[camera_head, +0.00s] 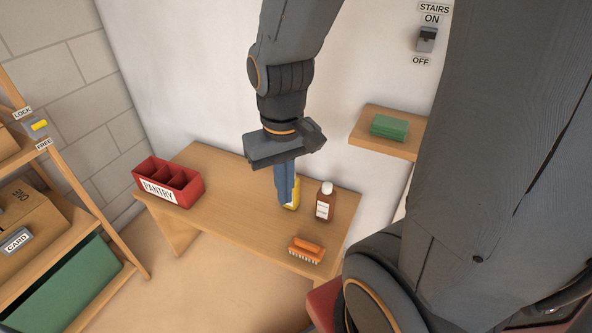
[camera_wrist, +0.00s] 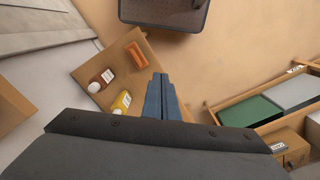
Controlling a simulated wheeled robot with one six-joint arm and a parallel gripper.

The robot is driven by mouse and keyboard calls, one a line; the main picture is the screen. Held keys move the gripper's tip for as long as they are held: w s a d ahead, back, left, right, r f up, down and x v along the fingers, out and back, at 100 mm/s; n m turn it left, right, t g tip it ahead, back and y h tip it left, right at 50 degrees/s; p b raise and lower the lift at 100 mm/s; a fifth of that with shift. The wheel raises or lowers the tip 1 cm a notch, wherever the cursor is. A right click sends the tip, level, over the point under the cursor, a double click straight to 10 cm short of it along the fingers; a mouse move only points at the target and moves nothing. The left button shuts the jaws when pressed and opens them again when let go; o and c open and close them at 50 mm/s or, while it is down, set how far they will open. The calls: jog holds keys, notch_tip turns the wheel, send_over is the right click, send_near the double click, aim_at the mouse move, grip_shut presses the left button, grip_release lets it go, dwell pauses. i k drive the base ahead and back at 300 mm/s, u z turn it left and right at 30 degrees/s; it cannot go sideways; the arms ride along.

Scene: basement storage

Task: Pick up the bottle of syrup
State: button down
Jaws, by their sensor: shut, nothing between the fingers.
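A dark brown bottle with a white cap and pale label (camera_head: 325,205) stands upright near the right end of the wooden table; its print is too small to read, but it looks like the syrup. It also shows in the wrist view (camera_wrist: 101,80). A yellow bottle (camera_head: 293,198) stands just left of it, partly hidden behind my fingers, and is clear in the wrist view (camera_wrist: 122,102). My gripper (camera_head: 284,202) points down over the table with its blue fingers shut and empty. In the wrist view the fingertips (camera_wrist: 160,78) appear beside both bottles, apart from them.
An orange brush (camera_head: 307,250) lies on the table (camera_head: 235,205) near its front right edge. A red PANTRY box (camera_head: 168,184) stands at the left end. The table's middle is clear. A wall shelf (camera_head: 380,146) holds a green block (camera_head: 389,127). A wooden rack (camera_head: 110,238) stands left.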

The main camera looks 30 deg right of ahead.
aim_at(326, 195)
jog(key=z, duration=1.4)
jog(key=k, duration=0.95)
jog(key=u, duration=0.8)
jog(key=i, duration=1)
